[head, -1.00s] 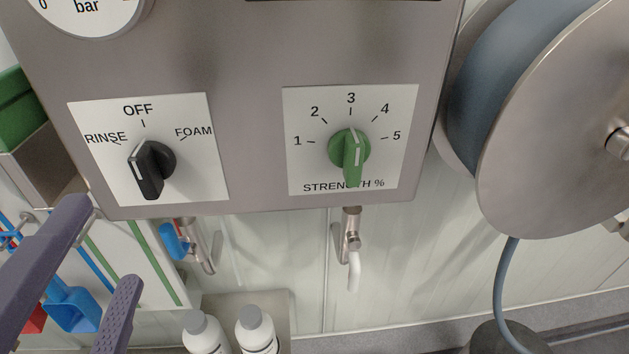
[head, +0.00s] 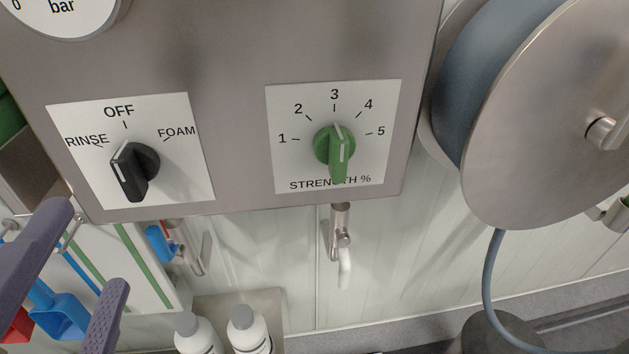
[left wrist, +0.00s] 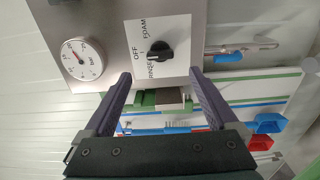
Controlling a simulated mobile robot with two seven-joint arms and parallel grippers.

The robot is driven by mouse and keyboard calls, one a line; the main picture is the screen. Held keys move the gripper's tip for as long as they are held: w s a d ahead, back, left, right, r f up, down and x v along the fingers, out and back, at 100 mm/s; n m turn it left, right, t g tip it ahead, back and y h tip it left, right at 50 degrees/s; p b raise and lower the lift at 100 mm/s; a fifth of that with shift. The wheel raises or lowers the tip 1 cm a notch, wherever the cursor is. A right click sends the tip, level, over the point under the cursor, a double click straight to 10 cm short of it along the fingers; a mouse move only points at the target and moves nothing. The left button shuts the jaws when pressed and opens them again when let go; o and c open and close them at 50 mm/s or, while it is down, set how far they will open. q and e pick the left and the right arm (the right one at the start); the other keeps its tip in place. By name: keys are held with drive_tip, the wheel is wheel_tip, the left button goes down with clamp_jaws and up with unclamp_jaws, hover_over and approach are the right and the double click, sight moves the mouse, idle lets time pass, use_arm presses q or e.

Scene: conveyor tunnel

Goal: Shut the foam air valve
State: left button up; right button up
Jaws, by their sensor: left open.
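Below the grey panel in the head view are two fittings. A valve with a blue handle (head: 160,243) on a steel pipe hangs under the left dial; the blue handle also shows in the left wrist view (left wrist: 226,57). A steel tap with a white spout or lever (head: 343,262) hangs under the right dial. No label shows which is the foam air valve. My left gripper (head: 90,246) is open and empty, lower left of the blue handle. In the left wrist view its fingers (left wrist: 158,75) point toward the panel's lower edge. My right gripper is not in view.
The panel carries a black RINSE/OFF/FOAM knob (head: 134,172), a green strength knob (head: 336,152) and a pressure gauge (left wrist: 83,59). Two white bottles (head: 248,328) stand below. A hose reel (head: 550,130) is at right. Blue and red tools (head: 62,312) hang at lower left.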

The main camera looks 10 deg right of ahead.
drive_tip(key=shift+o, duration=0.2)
use_arm(q)
drive_tip(key=s+d+f+m+g+h+b, duration=0.1)
drive_tip(key=d+f+m+g+h+b, duration=0.25)
drive_tip(key=f+m+b, duration=0.55)
drive_tip(key=s+d+f+m+g+h+b, duration=0.1)
drive_tip(key=d+f+m+g+h+b, duration=0.25)
drive_tip(key=f+b, duration=0.5)
use_arm(e)
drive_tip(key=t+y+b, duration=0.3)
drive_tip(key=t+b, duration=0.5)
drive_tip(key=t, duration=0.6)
approach(347, 281)
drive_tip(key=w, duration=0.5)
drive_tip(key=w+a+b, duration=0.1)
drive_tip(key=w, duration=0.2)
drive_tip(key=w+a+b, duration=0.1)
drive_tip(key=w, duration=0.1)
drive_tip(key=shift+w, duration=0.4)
use_arm(q)
drive_tip(key=s+a+f+m+g+y, duration=0.3)
drive_tip(key=s+a+f, duration=0.1)
drive_tip(key=a+f, duration=0.3)
drive_tip(key=s+a+f+m+g+y, duration=0.4)
drive_tip(key=s+a+f, duration=0.1)
drive_tip(key=f, duration=0.6)
drive_tip(key=shift+a+f, duration=0.3)
drive_tip(key=shift+a, duration=0.6)
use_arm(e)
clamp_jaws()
